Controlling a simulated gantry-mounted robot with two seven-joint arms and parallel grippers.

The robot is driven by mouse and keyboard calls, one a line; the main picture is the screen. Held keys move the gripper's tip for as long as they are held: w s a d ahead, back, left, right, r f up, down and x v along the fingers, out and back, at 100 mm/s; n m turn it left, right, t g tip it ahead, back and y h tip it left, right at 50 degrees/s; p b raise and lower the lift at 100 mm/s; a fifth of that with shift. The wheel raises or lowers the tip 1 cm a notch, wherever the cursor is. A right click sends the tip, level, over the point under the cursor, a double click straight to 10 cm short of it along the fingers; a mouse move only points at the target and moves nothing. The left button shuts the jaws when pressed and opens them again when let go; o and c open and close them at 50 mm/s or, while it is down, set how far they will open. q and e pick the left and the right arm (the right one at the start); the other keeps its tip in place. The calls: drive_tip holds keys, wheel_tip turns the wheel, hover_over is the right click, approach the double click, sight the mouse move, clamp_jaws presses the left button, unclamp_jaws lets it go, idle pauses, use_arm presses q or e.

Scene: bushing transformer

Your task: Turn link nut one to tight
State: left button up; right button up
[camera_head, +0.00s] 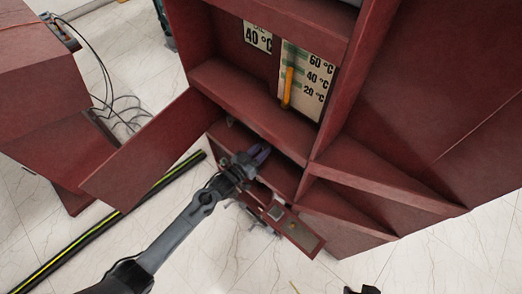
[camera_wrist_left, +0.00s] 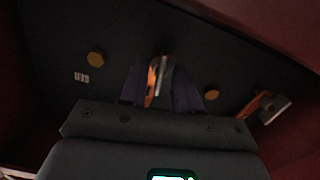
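My left gripper (camera_head: 258,153) reaches into a low, open compartment of the dark red cabinet (camera_head: 240,95) in the head view. In the left wrist view its two purple fingers (camera_wrist_left: 160,75) are apart, one on each side of an orange and silver link piece (camera_wrist_left: 152,82) on a dark panel. I cannot tell whether they touch it. A brass-coloured hex nut (camera_wrist_left: 96,58) sits to the left of the fingers, and another brass nut (camera_wrist_left: 211,93) to the right. Which of these parts is link nut one cannot be told.
A red door (camera_head: 150,150) stands open left of the compartment. A small hinged panel (camera_head: 290,228) hangs below. A thermometer board (camera_head: 303,80) is above. A second orange piece with a metal block (camera_wrist_left: 272,108) is at right in the wrist view. Red walls enclose the panel.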

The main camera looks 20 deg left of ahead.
use_arm(q)
drive_tip(key=shift+c, duration=0.5)
clamp_jaws()
